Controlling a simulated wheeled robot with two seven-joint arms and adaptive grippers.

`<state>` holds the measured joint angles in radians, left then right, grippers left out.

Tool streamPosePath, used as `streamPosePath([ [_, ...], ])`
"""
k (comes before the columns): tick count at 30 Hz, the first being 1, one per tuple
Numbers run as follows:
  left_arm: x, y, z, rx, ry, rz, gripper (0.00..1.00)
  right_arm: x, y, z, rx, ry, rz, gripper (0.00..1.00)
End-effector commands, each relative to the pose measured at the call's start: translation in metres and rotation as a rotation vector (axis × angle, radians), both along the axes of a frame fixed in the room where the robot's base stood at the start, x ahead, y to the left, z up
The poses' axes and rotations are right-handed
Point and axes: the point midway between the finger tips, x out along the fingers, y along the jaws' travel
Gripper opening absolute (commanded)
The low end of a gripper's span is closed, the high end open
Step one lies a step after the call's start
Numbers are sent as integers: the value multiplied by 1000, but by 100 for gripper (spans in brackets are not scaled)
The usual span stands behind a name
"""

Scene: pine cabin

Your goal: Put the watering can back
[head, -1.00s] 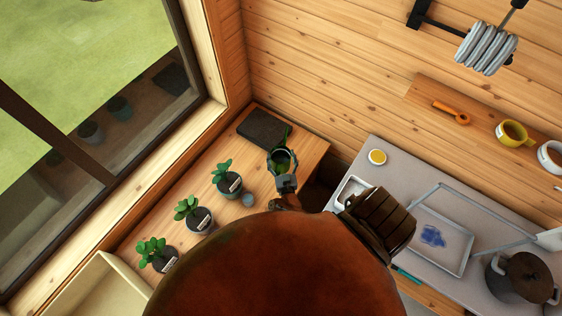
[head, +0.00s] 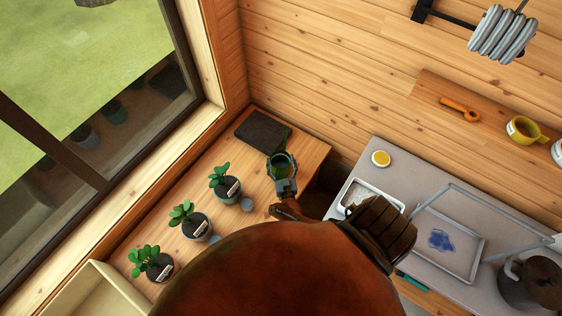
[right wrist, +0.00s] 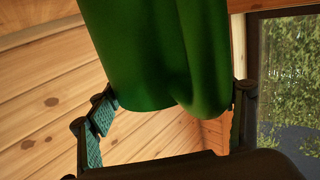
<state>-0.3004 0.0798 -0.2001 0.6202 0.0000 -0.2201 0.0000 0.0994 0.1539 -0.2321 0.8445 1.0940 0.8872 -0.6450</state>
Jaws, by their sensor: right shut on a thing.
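The green watering can (head: 281,163) is near the right end of the wooden bench, beside the dark square mat (head: 262,132). My right gripper (head: 284,180) is shut on it. In the right wrist view the can's green body (right wrist: 150,55) fills the top middle, between the two fingers (right wrist: 168,112). The can's spout points toward the mat and overlaps its right edge in the head view. I cannot tell whether the can touches the bench. My left gripper is not in view.
Several potted plants (head: 189,220) with labels stand along the bench (head: 300,150) by the window. At right, a grey counter (head: 400,165) holds trays and a dark pot (head: 535,283). The mat's top looks bare.

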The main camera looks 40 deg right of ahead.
Motion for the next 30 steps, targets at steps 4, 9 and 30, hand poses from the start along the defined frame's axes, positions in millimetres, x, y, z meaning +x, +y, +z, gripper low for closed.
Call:
streamPosePath([
  [4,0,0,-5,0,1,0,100,1,0,-4,0,-2,-1,16],
  [9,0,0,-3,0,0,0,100,0,0,-4,0,1,0,85],
  [30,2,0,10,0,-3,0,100,-38,21,0,4,3,-1,91],
])
